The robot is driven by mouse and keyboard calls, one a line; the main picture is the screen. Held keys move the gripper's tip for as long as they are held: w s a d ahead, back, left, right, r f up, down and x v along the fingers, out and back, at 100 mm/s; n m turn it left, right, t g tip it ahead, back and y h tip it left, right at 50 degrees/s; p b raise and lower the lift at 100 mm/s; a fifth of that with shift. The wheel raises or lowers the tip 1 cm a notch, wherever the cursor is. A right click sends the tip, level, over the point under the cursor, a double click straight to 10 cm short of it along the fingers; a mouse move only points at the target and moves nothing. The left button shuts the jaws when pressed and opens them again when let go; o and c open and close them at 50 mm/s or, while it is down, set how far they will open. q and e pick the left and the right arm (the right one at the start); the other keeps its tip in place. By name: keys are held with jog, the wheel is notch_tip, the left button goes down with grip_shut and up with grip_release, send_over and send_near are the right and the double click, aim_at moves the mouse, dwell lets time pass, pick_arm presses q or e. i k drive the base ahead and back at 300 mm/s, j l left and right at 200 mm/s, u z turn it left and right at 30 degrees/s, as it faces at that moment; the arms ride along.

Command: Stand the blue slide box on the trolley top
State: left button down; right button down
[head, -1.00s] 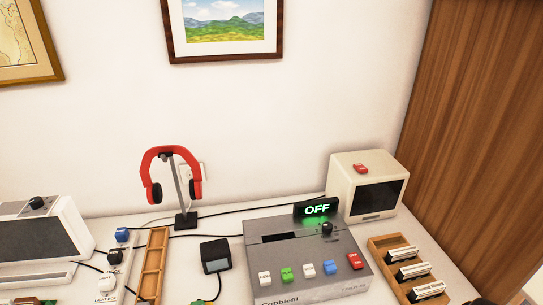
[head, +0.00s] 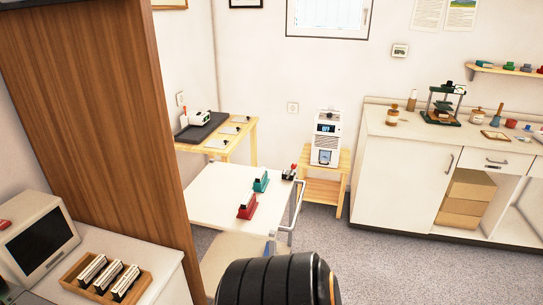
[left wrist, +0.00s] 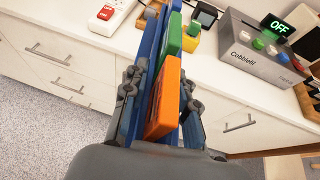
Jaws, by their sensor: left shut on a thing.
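In the left wrist view, my left gripper (left wrist: 163,110) is shut on the blue slide box (left wrist: 149,40), which sits between its fingers. An orange piece (left wrist: 166,95) and a green piece (left wrist: 168,42) show beside the blue; I cannot tell whether they belong to the box. The fingers hide part of it. In the head view, the white trolley top (head: 217,192) stands mid-floor with a red box (head: 247,206) and a teal box (head: 261,181) on its right part. The left of the top is clear. My right gripper is not in view.
A wooden partition (head: 105,110) stands between the left counter and the trolley. The trolley's metal handle (head: 296,205) is on its right side. A wooden stool (head: 322,190) with a white device is behind. A white cabinet (head: 400,180) stands right; grey floor lies between.

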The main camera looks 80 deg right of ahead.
aim_at(214, 188)
jog(key=l+z, duration=0.2)
jog(key=z, duration=1.45)
jog(key=i+l, duration=0.25)
jog(key=l, duration=0.2)
jog(key=i+l, duration=0.2)
jog(key=l, duration=0.25)
jog(key=i+l+z, duration=0.1)
jog(key=i+l, duration=0.15)
jog(key=l, duration=0.2)
jog(key=i+l, duration=0.25)
jog(key=l, duration=0.2)
jog(key=i+l+z, duration=0.1)
jog(key=i+l, duration=0.15)
jog(key=l, duration=0.2)
jog(key=i+l, duration=0.25)
jog(key=l, duration=0.15)
